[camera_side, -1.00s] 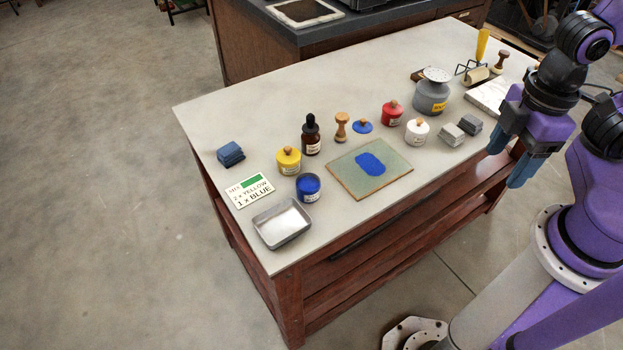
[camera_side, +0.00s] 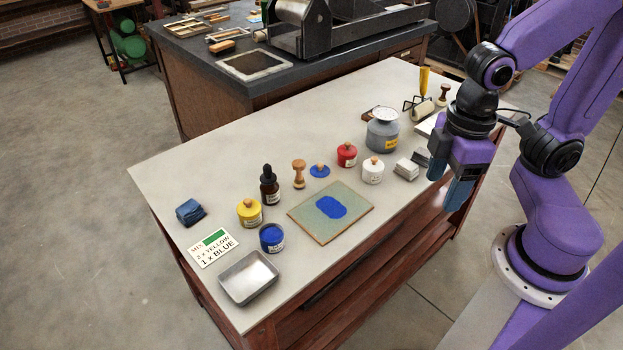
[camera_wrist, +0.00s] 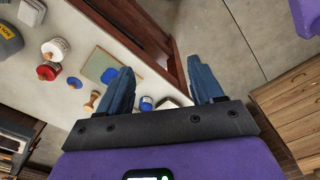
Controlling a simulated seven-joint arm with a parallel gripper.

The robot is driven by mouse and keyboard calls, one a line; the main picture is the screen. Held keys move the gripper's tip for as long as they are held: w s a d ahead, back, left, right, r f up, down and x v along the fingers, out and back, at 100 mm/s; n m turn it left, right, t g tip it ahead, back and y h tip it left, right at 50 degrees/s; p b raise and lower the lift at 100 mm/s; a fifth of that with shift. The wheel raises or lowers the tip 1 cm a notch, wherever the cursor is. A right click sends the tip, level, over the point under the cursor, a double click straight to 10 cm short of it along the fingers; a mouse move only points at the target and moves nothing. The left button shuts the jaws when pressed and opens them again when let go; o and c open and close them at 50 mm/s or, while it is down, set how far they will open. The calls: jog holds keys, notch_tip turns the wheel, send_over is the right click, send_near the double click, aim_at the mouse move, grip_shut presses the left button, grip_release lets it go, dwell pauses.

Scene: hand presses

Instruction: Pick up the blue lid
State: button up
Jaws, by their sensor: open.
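The blue lid (camera_side: 319,170) is a flat disc with a small wooden knob. It lies on the table between a wooden stamp-like tool (camera_side: 299,173) and the red jar (camera_side: 347,155). It also shows in the wrist view (camera_wrist: 74,83), small, at the left. An open blue pot (camera_side: 272,238) without a lid stands in front of the yellow jar (camera_side: 249,212). My gripper (camera_side: 452,190) is empty, at the table's right front edge, well to the right of the lid. In the wrist view its two blue fingers (camera_wrist: 165,88) are wide apart with nothing between them.
A board with a blue ink patch (camera_side: 331,207) lies in front of the lid. A dark dropper bottle (camera_side: 269,186), a white jar (camera_side: 372,171), a grey container (camera_side: 382,130) and grey blocks (camera_side: 406,169) stand nearby. A metal tray (camera_side: 249,278) and a recipe card (camera_side: 213,247) are at the front left.

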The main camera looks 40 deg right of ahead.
jog(key=w+a+m, duration=0.3)
jog(key=w+m, duration=0.4)
jog(key=w, duration=0.4)
jog(key=m+h, duration=0.2)
jog(key=m, duration=1.6)
send_over(321, 165)
notch_tip(321, 165, down, 18)
jog(key=shift+s+f, duration=0.1)
jog(key=shift+f, duration=0.05)
jog(key=shift+w+f, duration=0.15)
jog(key=shift+f, duration=1.3)
jog(key=shift+w+f, duration=0.1)
jog(key=shift+f, duration=1.35)
jog(key=shift+a, duration=0.1)
jog(key=c, duration=1.2)
jog(key=shift+n, duration=0.3)
grip_shut()
jog(key=shift+s, duration=0.1)
